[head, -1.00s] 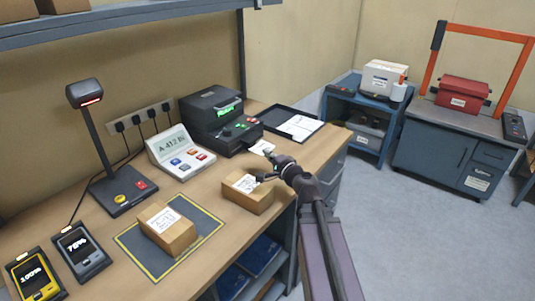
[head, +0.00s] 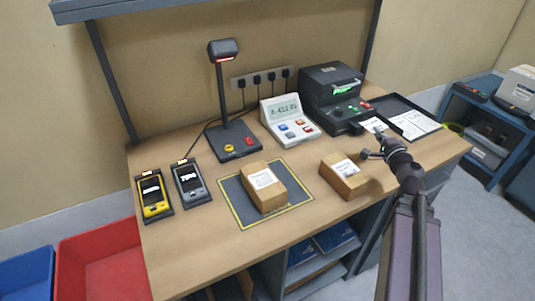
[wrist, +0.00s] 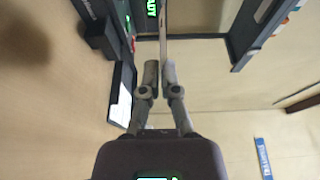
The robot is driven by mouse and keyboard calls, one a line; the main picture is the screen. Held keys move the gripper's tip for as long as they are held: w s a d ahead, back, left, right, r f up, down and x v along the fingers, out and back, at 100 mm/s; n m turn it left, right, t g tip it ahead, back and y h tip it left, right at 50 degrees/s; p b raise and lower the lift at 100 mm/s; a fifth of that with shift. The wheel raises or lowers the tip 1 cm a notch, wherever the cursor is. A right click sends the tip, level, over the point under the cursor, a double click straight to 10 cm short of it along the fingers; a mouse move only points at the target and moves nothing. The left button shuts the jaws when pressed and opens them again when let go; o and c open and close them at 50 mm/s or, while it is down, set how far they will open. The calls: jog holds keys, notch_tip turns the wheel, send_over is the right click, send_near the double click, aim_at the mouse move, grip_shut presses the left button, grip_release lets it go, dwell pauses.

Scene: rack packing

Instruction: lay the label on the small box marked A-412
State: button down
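Two small cardboard boxes with white markings on top stand on the workbench. One box (head: 264,200) is on the dark mat with a yellow border; the other box (head: 346,186) is to its right, nearer my gripper. Their markings are too small to read surely. My gripper (head: 376,152) is in front of the label printer (head: 333,95), right of and above the second box. A white label (head: 373,125) shows at its tip. In the wrist view, my fingers (wrist: 160,68) are closed on the label (wrist: 163,25), seen edge-on as a thin strip.
A display unit (head: 290,125) reads roughly A-412. A scanner stand (head: 228,110) and two handheld devices (head: 189,183) are at the left. A dark tray (head: 398,112) with papers lies right of the printer. Red (head: 100,262) and blue bins stand on the floor.

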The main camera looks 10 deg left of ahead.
jog(key=shift+r+p, duration=2.2)
jog(key=shift+r, duration=0.6)
jog(key=shift+s+f, duration=0.1)
jog(key=shift+s, duration=0.05)
